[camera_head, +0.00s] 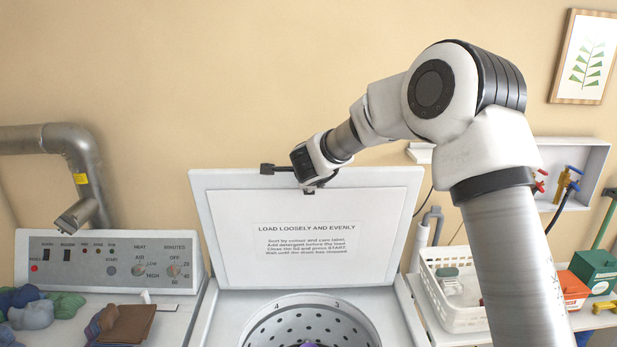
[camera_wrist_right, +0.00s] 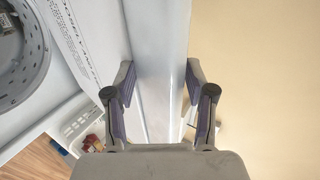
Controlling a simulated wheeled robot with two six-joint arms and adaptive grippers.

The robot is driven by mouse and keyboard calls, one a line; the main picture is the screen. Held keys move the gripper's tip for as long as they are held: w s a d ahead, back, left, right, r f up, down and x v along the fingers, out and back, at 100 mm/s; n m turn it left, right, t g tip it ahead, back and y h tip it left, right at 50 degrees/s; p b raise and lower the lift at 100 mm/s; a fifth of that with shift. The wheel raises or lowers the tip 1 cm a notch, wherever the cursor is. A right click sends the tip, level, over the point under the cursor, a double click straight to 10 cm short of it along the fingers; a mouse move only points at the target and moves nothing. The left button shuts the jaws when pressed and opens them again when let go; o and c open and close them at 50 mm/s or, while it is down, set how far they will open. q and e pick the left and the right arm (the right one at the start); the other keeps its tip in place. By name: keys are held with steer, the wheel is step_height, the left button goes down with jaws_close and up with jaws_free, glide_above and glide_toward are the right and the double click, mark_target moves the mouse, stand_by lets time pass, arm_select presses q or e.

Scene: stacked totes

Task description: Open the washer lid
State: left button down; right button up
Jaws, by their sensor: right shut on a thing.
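The washer lid (camera_head: 225,225) is raised and stands nearly upright behind the tub opening, its white inner face with a printed label toward me. Below it the perforated drum (camera_head: 265,327) is uncovered, with something purple inside. My right gripper (camera_head: 309,186) is at the lid's top edge, left of my arm. In the right wrist view its two fingers (camera_wrist_right: 158,82) lie on either side of the lid's edge (camera_wrist_right: 158,40), shut on it. My left gripper is not in view.
A dryer control panel (camera_head: 110,262) with piled clothes (camera_head: 33,315) is at left, below a metal duct (camera_head: 85,165). A white basket (camera_head: 455,318) and red and green boxes (camera_head: 595,268) sit at right. The wall is close behind the lid.

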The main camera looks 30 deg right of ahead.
steer(key=v, duration=1.1)
steer(key=shift+a+r, duration=0.15)
steer(key=shift+r, duration=0.05)
steer(key=shift+s, duration=0.2)
